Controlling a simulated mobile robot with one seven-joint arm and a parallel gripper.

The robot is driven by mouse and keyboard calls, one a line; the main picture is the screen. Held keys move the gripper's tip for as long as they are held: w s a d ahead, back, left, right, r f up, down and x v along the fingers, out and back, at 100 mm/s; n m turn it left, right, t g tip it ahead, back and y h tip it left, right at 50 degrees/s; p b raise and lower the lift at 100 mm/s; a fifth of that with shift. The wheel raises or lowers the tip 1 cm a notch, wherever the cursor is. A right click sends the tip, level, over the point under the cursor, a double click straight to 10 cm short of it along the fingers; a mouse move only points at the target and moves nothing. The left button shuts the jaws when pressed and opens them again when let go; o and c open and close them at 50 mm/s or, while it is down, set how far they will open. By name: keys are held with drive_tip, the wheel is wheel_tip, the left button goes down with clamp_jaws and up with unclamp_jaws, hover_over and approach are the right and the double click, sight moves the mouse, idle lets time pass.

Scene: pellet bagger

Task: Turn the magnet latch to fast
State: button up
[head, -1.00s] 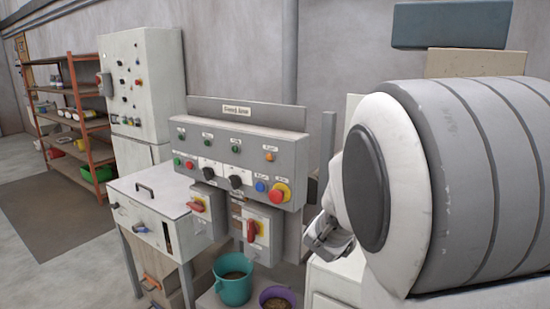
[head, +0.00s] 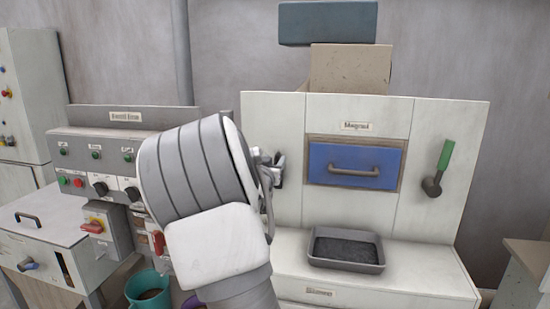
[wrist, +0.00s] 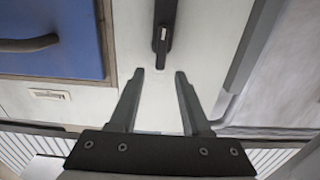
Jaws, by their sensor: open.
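The magnet latch (wrist: 165,22) is a dark, narrow lever on the pale cabinet panel, with a small light mark near its end. In the wrist view it lies beside the blue drawer front (wrist: 52,32), its end pointing toward my fingers. My gripper (wrist: 160,76) is open and empty, its fingertips just short of the latch end and roughly in line with it. In the head view my gripper (head: 277,168) is at the panel left of the blue drawer (head: 355,164), which is closed under a Magnet label. I cannot clearly make out the latch there, behind my gripper.
A grey tray (head: 346,262) with dark contents sits on the ledge below the drawer. The control panel (head: 92,152) and a teal bucket (head: 146,290) stand left of my arm.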

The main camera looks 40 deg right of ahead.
sight(277, 156)
drive_tip(key=shift+x, duration=1.9)
clamp_jaws()
